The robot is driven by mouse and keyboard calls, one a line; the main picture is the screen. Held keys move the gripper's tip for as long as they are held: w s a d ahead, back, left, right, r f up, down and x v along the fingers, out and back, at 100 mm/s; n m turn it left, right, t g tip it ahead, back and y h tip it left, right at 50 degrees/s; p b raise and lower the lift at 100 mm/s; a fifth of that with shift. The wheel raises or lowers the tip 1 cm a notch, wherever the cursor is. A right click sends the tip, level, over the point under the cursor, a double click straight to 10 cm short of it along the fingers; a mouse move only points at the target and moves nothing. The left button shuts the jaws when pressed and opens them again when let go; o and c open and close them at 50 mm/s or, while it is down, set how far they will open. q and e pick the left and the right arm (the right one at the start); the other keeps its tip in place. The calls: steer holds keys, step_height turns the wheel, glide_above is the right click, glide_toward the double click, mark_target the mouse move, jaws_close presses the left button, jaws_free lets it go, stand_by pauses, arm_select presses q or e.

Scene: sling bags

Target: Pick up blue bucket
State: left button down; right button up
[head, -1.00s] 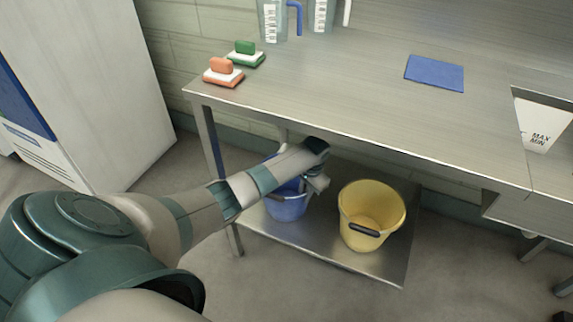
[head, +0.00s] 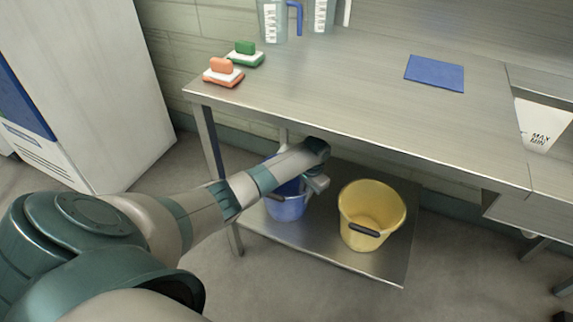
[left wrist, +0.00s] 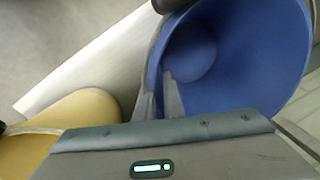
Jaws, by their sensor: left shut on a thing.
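The blue bucket (head: 287,205) stands on the lower shelf (head: 320,248) under the steel table, partly hidden behind my left arm. My left gripper (head: 316,184) is at the bucket's right side, near its rim. In the left wrist view the blue bucket (left wrist: 235,55) fills the upper right, open side toward the camera. The fingers of my left gripper (left wrist: 160,98) are shut on the bucket's rim, one finger showing inside it. My right gripper is not in view.
A yellow bucket (head: 371,215) with a dark handle grip stands on the same shelf, just right of the blue one. The tabletop (head: 340,90) overhangs my left arm, and a table leg (head: 213,150) stands to the left. Sponges and a blue cloth (head: 434,73) lie on top.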

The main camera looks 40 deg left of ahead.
arm_select(q)
steer(key=shift+r, duration=0.1)
stand_by(0.6)
